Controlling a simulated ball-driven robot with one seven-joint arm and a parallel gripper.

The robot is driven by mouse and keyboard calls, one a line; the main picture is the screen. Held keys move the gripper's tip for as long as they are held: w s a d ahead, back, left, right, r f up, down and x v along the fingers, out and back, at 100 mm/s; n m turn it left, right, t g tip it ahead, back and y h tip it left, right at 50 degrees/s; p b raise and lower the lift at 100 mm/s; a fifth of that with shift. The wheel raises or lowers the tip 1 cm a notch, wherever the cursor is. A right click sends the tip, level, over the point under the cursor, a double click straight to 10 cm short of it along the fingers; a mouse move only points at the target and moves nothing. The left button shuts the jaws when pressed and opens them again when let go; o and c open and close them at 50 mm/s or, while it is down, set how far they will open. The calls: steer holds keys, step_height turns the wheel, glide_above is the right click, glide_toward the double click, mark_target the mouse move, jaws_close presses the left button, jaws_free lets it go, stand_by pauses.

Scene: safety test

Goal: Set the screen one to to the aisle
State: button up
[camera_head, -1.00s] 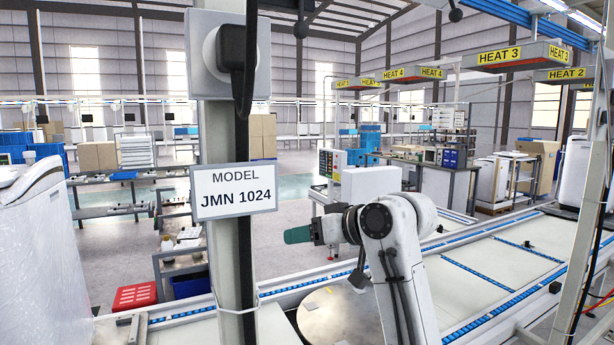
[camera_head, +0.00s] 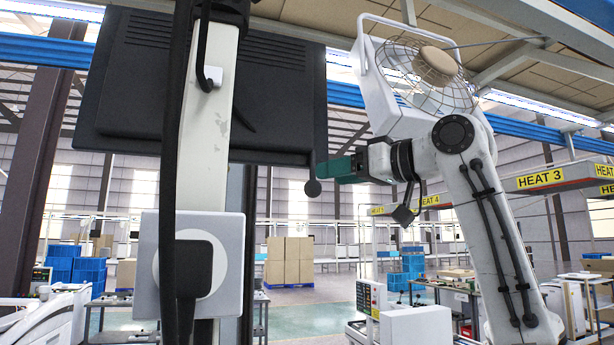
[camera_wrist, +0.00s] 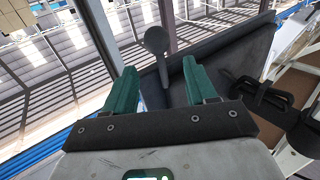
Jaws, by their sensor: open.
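The black screen (camera_head: 275,115) shows its back at the upper left of the head view, mounted on a pale post. A dark handle with a round end (camera_head: 313,187) hangs at its lower right corner. My gripper (camera_head: 325,171) is beside that corner, its green fingers pointing left towards it. In the wrist view, the two green fingers of my gripper (camera_wrist: 157,78) are apart and empty. The round-ended handle (camera_wrist: 156,40) appears between them, with the screen's dark body (camera_wrist: 225,55) to the right. I cannot tell whether the fingers touch the handle.
The pale post (camera_head: 205,110) carries black cables and a square plug box (camera_head: 190,265). A caged fan (camera_head: 425,75) is close behind my arm. Heater signs (camera_head: 540,179) hang at the right. Cardboard boxes (camera_head: 290,260) stand far back.

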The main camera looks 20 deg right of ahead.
steer(key=p+x, duration=0.2)
steer(key=x, duration=0.5)
steer(key=shift+r+p, duration=0.1)
steer(key=shift+p, duration=0.25)
steer(key=shift+w+a, duration=0.3)
steer(key=shift+w, duration=0.25)
steer(key=shift+c, duration=0.3)
steer(key=c, duration=0.9)
steer(key=shift+f, duration=0.2)
jaws_close()
steer(key=shift+f, duration=0.1)
